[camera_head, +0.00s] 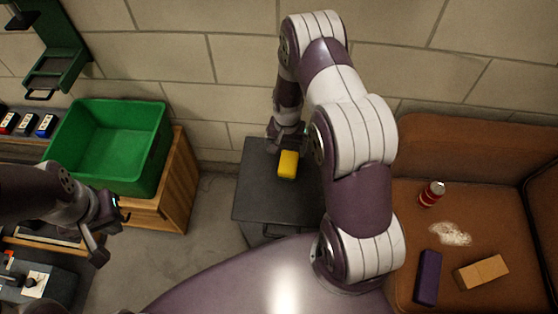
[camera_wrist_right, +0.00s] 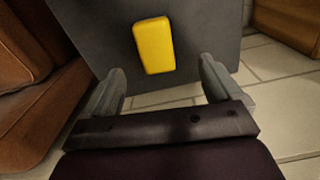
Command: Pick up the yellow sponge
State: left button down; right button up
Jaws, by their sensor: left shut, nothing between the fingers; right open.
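The yellow sponge (camera_head: 288,164) lies on top of a dark grey cabinet (camera_head: 262,205) in the middle of the head view. It also shows in the right wrist view (camera_wrist_right: 153,45), beyond and between the open fingers. My right gripper (camera_head: 285,140) is at the back edge of the cabinet, close to the sponge. In the right wrist view its fingers (camera_wrist_right: 160,85) are apart with nothing between them, and the sponge lies ahead of the tips. My left gripper (camera_head: 108,228) is shut and empty at the left, in front of the green bin's wooden stand.
A green bin (camera_head: 160,115) sits on a wooden stand (camera_head: 178,190) left of the cabinet. A brown couch (camera_head: 410,215) at the right holds a red can (camera_head: 432,194), a purple box (camera_head: 428,277), a tan block (camera_head: 481,272) and white crumbs (camera_head: 450,233). A block wall stands behind.

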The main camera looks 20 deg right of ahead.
aim_at(288, 163)
jog(key=f, duration=0.5)
jog(key=shift+w+f+b, duration=0.15)
jog(key=shift+w+b, duration=0.1)
jog(key=shift+b, duration=0.15)
jog(key=f, duration=0.2)
jog(key=s+f+b, duration=0.1)
jog(key=f, duration=0.1)
jog(key=shift+s+d, duration=0.1)
jog(key=shift+d, duration=0.1)
jog(key=shift+f, duration=0.35)
jog(key=shift+w+d+f, duration=0.1)
jog(key=shift+w+d, duration=0.05)
jog(key=shift+w, duration=0.05)
jog(key=c, duration=0.7)
pick_arm(q)
notch_tip(288, 163, down, 3)
jog(key=shift+w, duration=0.1)
pick_arm(e)
jog(key=c, duration=0.3)
